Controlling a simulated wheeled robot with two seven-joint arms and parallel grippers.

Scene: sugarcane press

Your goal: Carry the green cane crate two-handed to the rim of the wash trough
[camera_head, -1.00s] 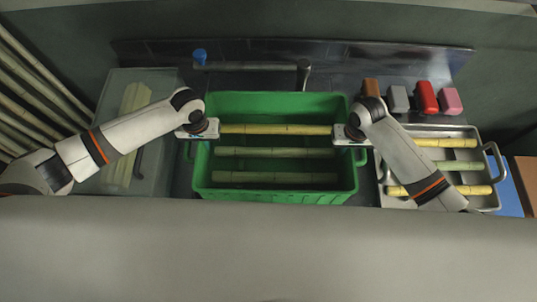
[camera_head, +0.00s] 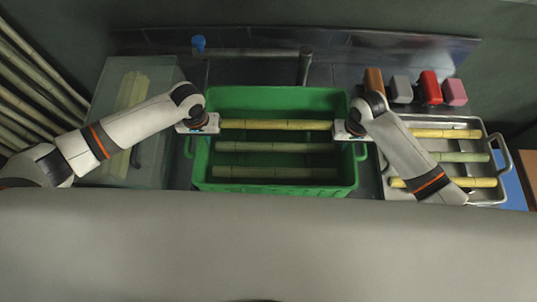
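The green cane crate (camera_head: 275,187) stands in the middle of the view with several cane pieces (camera_head: 276,147) lying across it. My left gripper (camera_head: 190,130) is at the crate's left side, over its left handle (camera_head: 188,148). My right gripper (camera_head: 358,131) is at the crate's right side, over its right handle (camera_head: 362,150). The fingers of both grippers are hidden under the wrists, so I cannot see whether they are shut on the handles. The wash trough is not clearly identifiable; a dark basin-like surface with a tap (camera_head: 304,66) lies behind the crate.
A metal tray (camera_head: 502,150) with cane pieces stands at the right. Several coloured blocks (camera_head: 430,87) sit behind it. A clear bin (camera_head: 100,165) with cane stands at the left. Long canes (camera_head: 35,95) lean at the far left.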

